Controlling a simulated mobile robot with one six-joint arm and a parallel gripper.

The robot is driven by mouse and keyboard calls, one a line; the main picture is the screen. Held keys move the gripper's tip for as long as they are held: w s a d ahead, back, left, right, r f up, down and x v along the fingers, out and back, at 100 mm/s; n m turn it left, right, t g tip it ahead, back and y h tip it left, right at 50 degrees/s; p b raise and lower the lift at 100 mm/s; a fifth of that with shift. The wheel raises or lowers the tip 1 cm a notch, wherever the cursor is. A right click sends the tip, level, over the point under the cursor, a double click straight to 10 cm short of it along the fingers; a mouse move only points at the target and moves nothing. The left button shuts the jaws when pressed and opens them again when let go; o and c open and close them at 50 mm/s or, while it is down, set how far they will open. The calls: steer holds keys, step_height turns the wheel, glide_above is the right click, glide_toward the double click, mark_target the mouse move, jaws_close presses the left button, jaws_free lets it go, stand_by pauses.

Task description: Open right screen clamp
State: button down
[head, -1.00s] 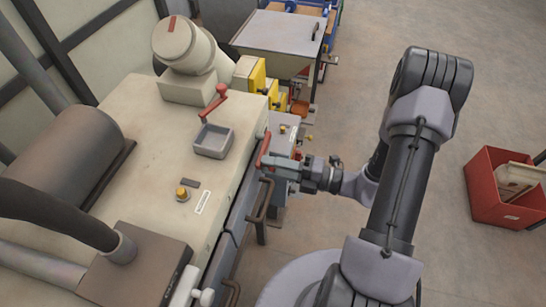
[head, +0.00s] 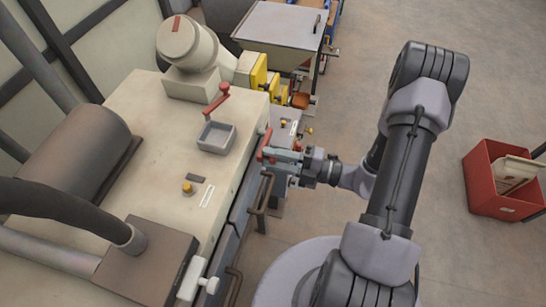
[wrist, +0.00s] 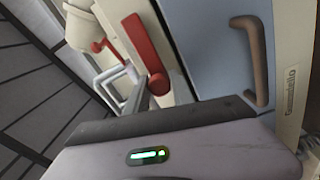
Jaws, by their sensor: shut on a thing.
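The right screen clamp shows as a red lever (head: 264,147) on the front edge of the cream machine, at the middle of the head view. In the wrist view the red lever (wrist: 143,48) stands tilted, with a rounded lower end just beyond my gripper. My gripper (head: 273,158) reaches in from the right and is shut on the red clamp lever. The fingers and the gripper body hide the exact grip in both views.
The cream machine top (head: 150,165) carries a red crank (head: 217,98) and a small grey tray (head: 216,137). Brown handles (head: 261,192) stick out from the front below the clamp. A red bin (head: 486,185) stands on the floor at right. Open floor lies between.

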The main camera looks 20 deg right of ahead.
steer(key=c, duration=1.1)
jaws_free()
steer(key=shift+c, duration=0.2)
steer(key=v, duration=1.7)
steer(key=shift+d, duration=0.2)
steer(key=shift+s, duration=0.1)
